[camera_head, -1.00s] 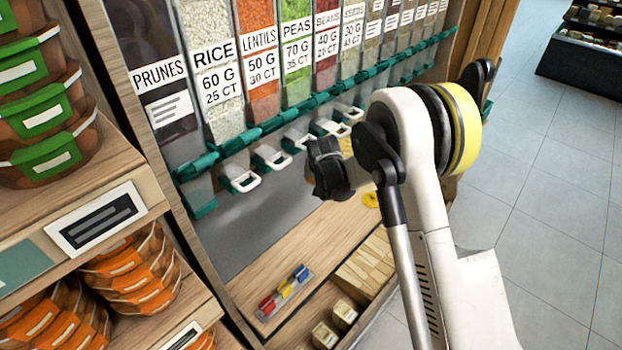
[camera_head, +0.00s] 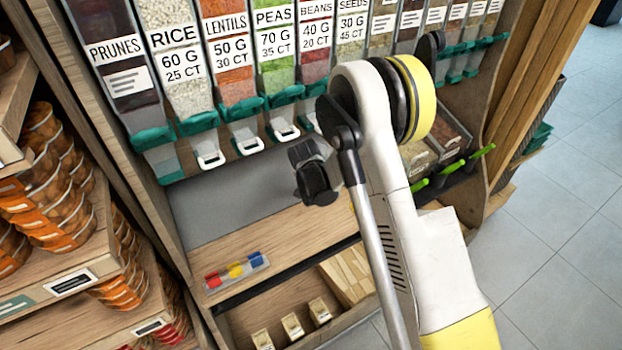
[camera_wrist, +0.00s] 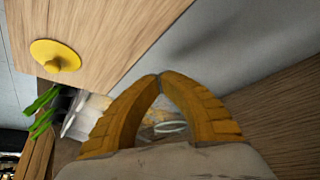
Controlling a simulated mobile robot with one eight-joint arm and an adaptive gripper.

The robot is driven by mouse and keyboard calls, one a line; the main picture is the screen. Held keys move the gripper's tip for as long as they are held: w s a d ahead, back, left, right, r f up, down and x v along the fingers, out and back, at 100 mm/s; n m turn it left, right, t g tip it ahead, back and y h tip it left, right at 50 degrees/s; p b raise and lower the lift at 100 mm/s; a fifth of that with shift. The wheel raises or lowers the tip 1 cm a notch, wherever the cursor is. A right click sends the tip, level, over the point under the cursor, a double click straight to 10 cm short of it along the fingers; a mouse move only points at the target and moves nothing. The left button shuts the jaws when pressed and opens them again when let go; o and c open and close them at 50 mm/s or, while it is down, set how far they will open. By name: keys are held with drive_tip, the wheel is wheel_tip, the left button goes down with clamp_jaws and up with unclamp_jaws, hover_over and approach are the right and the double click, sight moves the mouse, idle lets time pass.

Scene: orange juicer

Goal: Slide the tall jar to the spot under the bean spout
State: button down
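I cannot make out the tall jar for certain in either view. In the wrist view my gripper (camera_wrist: 160,78) has its two yellow fingers meeting at the tips, with nothing seen held between them. A pale ring (camera_wrist: 170,127) shows through the gap between the fingers; I cannot tell what it belongs to. The bean dispenser (camera_head: 316,63) hangs in the row in the head view, and its spout is partly hidden by my arm. In the head view my fingers are hidden behind the dark wrist.
A yellow knobbed disc (camera_wrist: 56,56) lies on the wooden shelf (camera_head: 290,235). A small rack with red, yellow and blue pieces (camera_head: 237,270) sits at the shelf's front left. Green-handled bins (camera_head: 440,150) stand right of my arm. The shelf's middle looks clear.

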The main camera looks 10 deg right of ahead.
drive_tip(key=b+x, duration=0.2)
drive_tip(key=x, duration=0.5)
drive_tip(key=shift+w+f, duration=0.15)
drive_tip(key=shift+f, duration=0.15)
drive_tip(key=shift+w+d+r+b, duration=0.1)
drive_tip(key=shift+w+d+b, duration=0.25)
drive_tip(key=shift+w, duration=0.25)
drive_tip(key=shift+w+d+r+b, duration=0.1)
drive_tip(key=shift+w+d+b, duration=0.15)
drive_tip(key=shift+w, duration=0.3)
drive_tip(key=shift+w+d+r, duration=0.1)
drive_tip(key=shift+w+d, duration=0.05)
drive_tip(key=shift+w, duration=0.4)
drive_tip(key=shift+w+d+b, duration=0.1)
drive_tip(key=shift+w+d, duration=0.15)
drive_tip(key=shift+w, duration=0.35)
drive_tip(key=shift+w+d+b, duration=0.1)
drive_tip(key=shift+w+d, duration=0.1)
drive_tip(key=shift+w, duration=0.45)
drive_tip(key=shift+w+d+b, duration=0.1)
drive_tip(key=shift+w+d, duration=0.15)
drive_tip(key=shift+w, duration=0.35)
drive_tip(key=shift+s, duration=0.1)
drive_tip(key=shift+s, duration=0.1)
